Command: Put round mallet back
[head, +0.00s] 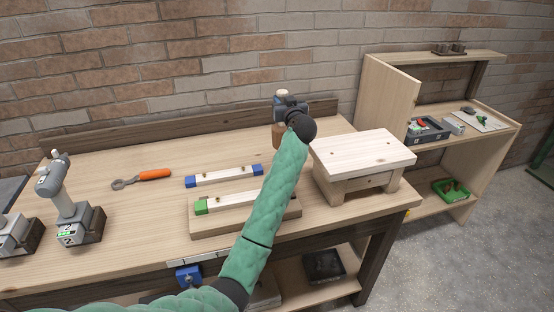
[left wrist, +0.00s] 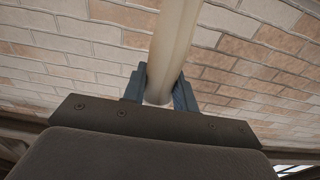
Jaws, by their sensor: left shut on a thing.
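The round mallet shows in the head view as a brown rounded head (head: 278,135) low behind my left gripper, with a pale handle end (head: 282,93) above it. My left gripper (head: 286,107) is shut around the handle, over the back of the workbench near the wall. In the left wrist view the pale round handle (left wrist: 172,45) stands between the two dark fingers (left wrist: 160,92). My gripper and forearm hide part of the mallet, so I cannot tell whether its head touches the bench. My right gripper is not in view.
A wooden stool (head: 365,155) stands right of my left arm. Bars with blue ends (head: 225,176) and green ends (head: 228,203), an orange-handled wrench (head: 142,179) and a power tool (head: 72,205) lie or stand leftward. A shelf unit (head: 387,90) is at right. The back-left bench is clear.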

